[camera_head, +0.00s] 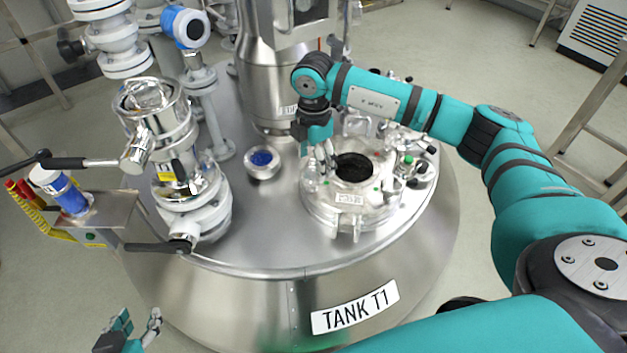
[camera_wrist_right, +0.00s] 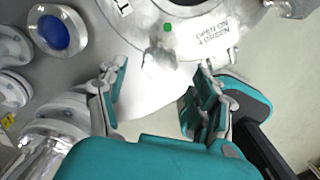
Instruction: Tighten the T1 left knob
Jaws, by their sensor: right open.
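Tank T1's round hatch (camera_head: 372,213) sits on the steel lid, with a dark opening (camera_head: 354,168) in it. A shiny metal knob (camera_head: 311,180) stands at the hatch's left edge. My right gripper (camera_head: 324,165) points down over this side of the hatch, partly hiding it. In the right wrist view the open fingers of my right gripper (camera_wrist_right: 158,95) are spread wide. A silvery knob (camera_wrist_right: 160,62) shows beyond and between them, apart from both pads. My left gripper (camera_head: 139,322) is at the lower left, off the tank, with its fingers apart and empty.
A large valve assembly (camera_head: 190,205) with black-handled levers stands left of the hatch. A blue sight glass (camera_head: 262,160) lies between them. A steel column (camera_head: 265,85) rises behind. Other knobs (camera_head: 415,170) are on the hatch's right. The front lid is bare.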

